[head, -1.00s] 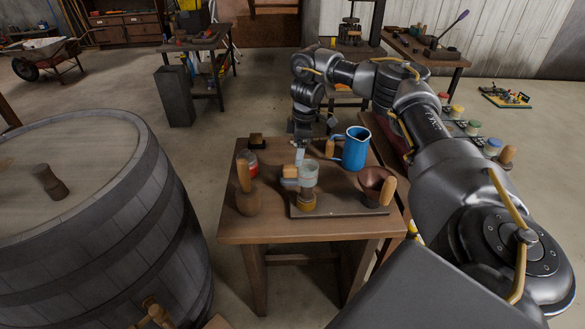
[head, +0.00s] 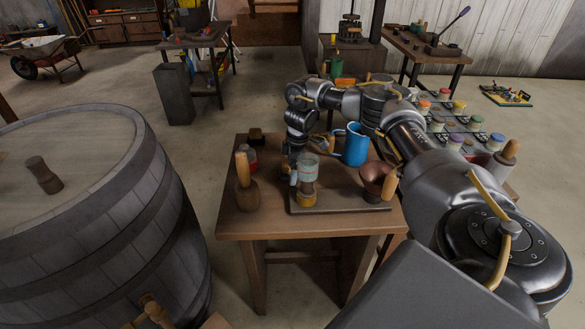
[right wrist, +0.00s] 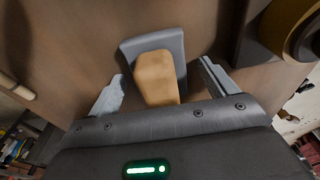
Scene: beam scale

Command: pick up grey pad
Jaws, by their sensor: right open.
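The grey pad (right wrist: 179,58) lies on the wooden table, with a tan wooden block-shaped grip (right wrist: 155,76) on top, in the right wrist view. My right gripper (right wrist: 162,88) is open, with one finger on each side of the pad and grip. A gap shows between the fingers and the grip. In the head view my right gripper (head: 291,167) is low over the table behind the glass jar, and it and the jar largely hide the pad. My left gripper is not in view.
A barrel (head: 120,230) stands at left.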

